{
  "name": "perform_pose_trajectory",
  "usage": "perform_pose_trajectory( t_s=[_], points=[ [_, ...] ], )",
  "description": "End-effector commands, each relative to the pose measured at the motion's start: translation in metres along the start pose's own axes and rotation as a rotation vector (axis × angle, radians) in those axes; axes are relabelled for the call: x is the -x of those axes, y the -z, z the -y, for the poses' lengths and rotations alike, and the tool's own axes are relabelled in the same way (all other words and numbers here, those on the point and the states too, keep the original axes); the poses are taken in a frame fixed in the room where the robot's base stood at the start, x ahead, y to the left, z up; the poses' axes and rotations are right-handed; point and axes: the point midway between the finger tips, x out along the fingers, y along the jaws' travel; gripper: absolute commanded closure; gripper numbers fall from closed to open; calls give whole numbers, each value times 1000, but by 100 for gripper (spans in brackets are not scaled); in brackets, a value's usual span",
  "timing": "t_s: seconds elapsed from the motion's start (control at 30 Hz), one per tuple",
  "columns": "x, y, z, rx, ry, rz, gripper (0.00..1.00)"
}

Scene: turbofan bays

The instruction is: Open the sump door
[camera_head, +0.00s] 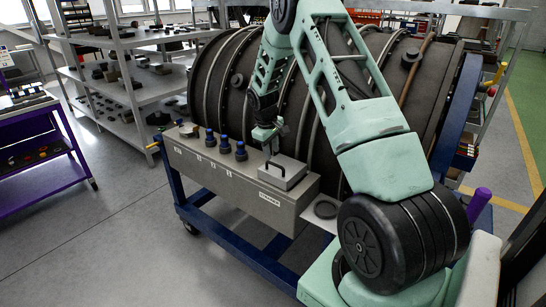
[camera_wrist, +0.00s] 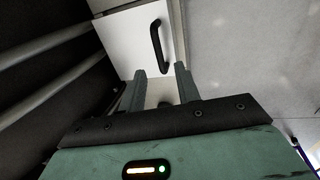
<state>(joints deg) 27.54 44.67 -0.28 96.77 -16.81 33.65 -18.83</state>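The sump door appears to be the small light-grey lid (camera_head: 283,172) with a dark bar handle, on top of the long grey box at the engine's front. It looks shut, lying flat. In the wrist view it is a white panel (camera_wrist: 126,42) with a black curved handle (camera_wrist: 157,42). My gripper (camera_head: 266,134) hangs above and a little left of the lid in the head view. In the wrist view its two fingers (camera_wrist: 160,78) are apart with nothing between them. The handle lies beyond the fingertips and is not touched.
Several blue-capped fittings (camera_head: 225,145) stand on the grey box (camera_head: 225,180) left of the lid. The dark ribbed engine (camera_head: 215,80) is close behind, on a blue cart (camera_head: 235,243). Shelves (camera_head: 140,90) and a purple trolley (camera_head: 45,185) stand left. Floor in front is clear.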

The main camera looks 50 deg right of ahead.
Motion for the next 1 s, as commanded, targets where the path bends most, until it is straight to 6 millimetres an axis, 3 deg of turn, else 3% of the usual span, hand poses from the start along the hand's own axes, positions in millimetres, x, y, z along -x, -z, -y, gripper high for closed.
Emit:
perform_pose_trajectory(
  t_s=[0.1,0.3,0.67,0.7,0.8,1.0],
  points=[
    [-20,-1,0,0,2,3,67],
    [-43,0,0,0,0,1,67],
    [-49,0,0,-1,-1,-1,67],
    [-49,0,0,-1,-1,-1,70],
    [-49,0,0,-1,0,-1,98],
    [-48,0,0,-1,1,-1,100]
  ],
)
